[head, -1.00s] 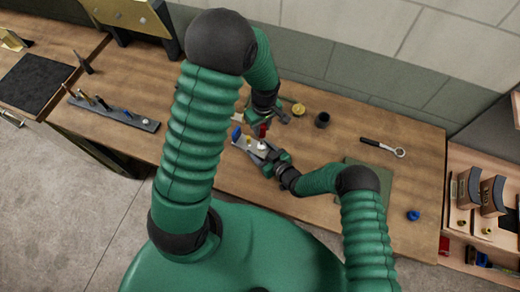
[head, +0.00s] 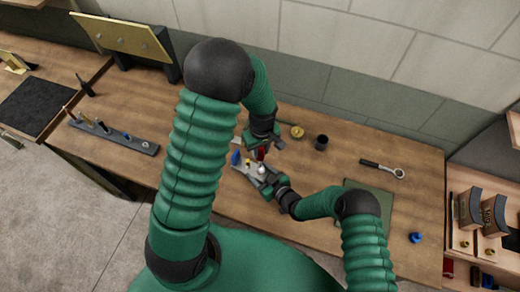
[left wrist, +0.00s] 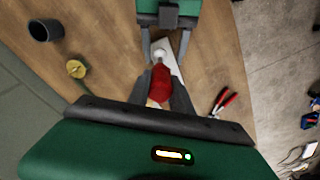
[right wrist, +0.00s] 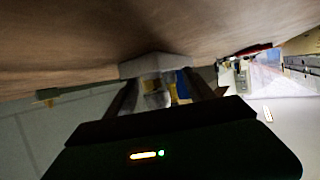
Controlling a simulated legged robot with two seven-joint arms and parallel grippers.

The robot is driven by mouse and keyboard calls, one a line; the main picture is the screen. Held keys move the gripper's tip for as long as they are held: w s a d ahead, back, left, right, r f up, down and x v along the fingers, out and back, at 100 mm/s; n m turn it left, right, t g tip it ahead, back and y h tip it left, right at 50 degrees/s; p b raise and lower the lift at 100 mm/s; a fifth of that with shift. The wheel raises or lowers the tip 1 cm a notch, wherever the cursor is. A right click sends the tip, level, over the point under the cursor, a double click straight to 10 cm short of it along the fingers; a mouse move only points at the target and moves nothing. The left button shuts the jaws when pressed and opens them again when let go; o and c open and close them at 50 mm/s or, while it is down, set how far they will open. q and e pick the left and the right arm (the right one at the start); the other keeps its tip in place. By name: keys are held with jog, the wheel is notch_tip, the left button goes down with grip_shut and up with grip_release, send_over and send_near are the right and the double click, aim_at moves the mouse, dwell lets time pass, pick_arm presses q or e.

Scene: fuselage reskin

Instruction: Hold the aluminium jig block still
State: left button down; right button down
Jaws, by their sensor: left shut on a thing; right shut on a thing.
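The aluminium jig block (head: 246,168) is a light grey plate on the bench, with a white knob, a yellow piece and a blue piece on or beside it. My right gripper (head: 268,180) is shut on its near right end. In the right wrist view the pale block (right wrist: 157,66) shows between the fingers. My left gripper (head: 264,150) is shut on a red object (left wrist: 160,84) just above or against the block; contact is unclear. In the left wrist view, part of the block (left wrist: 172,57) shows beyond the red object, which hides some of it.
A dark cup (head: 321,142) and a round brass piece (head: 297,132) stand behind. A ratchet wrench (head: 382,168) and a blue part (head: 416,238) lie right. A tool rail (head: 115,135) lies left. Red-handled pliers (left wrist: 223,103) lie near the bench edge.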

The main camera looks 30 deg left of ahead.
pick_arm(q)
jog(key=shift+f, duration=0.9)
jog(key=m, duration=1.1)
jog(key=shift+s+a+m+h, duration=0.1)
jog(key=shift+m+h, duration=0.2)
jog(key=shift+m, duration=0.1)
jog(key=m, duration=1.2)
jog(key=shift+h, duration=0.3)
jog(key=shift+a+n, duration=0.1)
jog(key=shift+n, duration=0.2)
